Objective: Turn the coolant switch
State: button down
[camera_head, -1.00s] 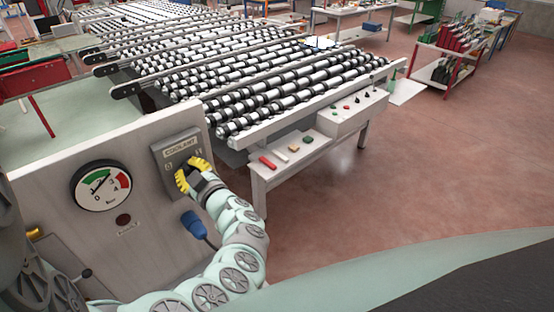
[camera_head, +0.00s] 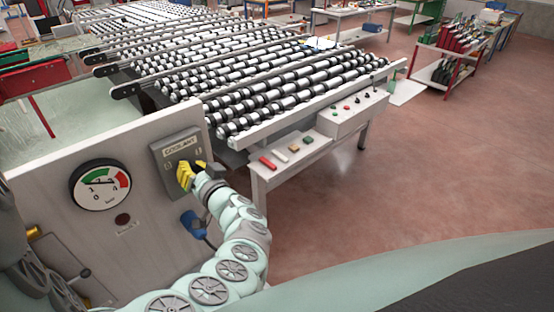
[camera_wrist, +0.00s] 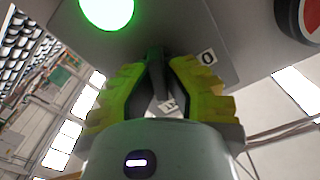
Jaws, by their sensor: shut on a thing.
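The grey coolant switch box (camera_head: 168,166), labelled COOLANT, is mounted on the upper right of the pale machine panel. My gripper (camera_head: 192,176) is at the front of the box, with its yellow fingers around the switch. In the wrist view, my gripper (camera_wrist: 157,85) is shut on the dark switch knob (camera_wrist: 156,64), one yellow finger on each side. A "0" label (camera_wrist: 208,57) shows beside the right finger, and another small label (camera_wrist: 168,105) shows between the fingers. My gripper partly hides the knob in the head view.
A pressure gauge (camera_head: 100,186) and a dark red lamp (camera_head: 123,219) are left of the box. A blue connector (camera_head: 193,224) hangs below it. A green lamp (camera_wrist: 107,8) glows in the wrist view. A roller conveyor (camera_head: 290,92) stands behind; open floor (camera_head: 370,215) lies right.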

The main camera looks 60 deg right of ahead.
jog(key=shift+f+m, duration=0.1)
jog(key=shift+m, duration=1.1)
jog(key=c, duration=1)
grip_release()
jog(key=shift+s, duration=0.1)
jog(key=shift+v, duration=5.9)
